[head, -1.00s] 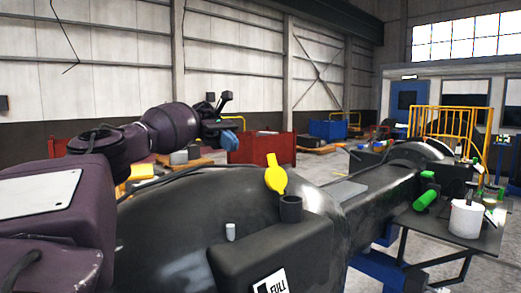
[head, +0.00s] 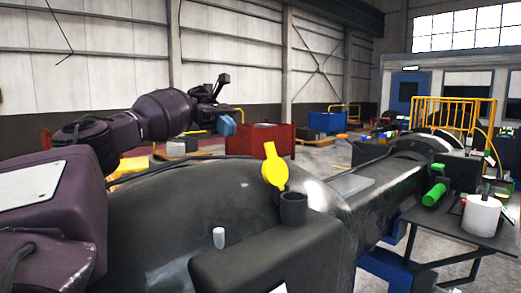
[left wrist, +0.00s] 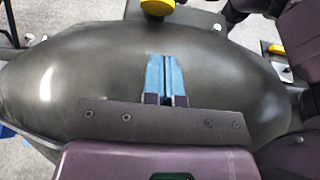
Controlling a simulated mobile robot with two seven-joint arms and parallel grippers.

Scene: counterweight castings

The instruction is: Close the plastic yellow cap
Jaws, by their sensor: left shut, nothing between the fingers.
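The yellow plastic cap (head: 289,172) stands up and open beside the black round neck (head: 293,208) of a dark box-shaped container (head: 270,255). Its yellow edge also shows at the top of the left wrist view (left wrist: 157,7). My left gripper (head: 227,125) is up and left of the cap in the head view, apart from it. Its blue fingers are shut together and empty in the left wrist view (left wrist: 165,75), over the dark rounded casting (left wrist: 100,70). My right gripper is not in view.
A small white peg (head: 219,238) sticks up left of the neck. At right, a dark side table (head: 455,238) holds a white pot (head: 481,215), with a green cylinder (head: 435,193) nearby. A red bin (head: 262,140) stands behind on the floor.

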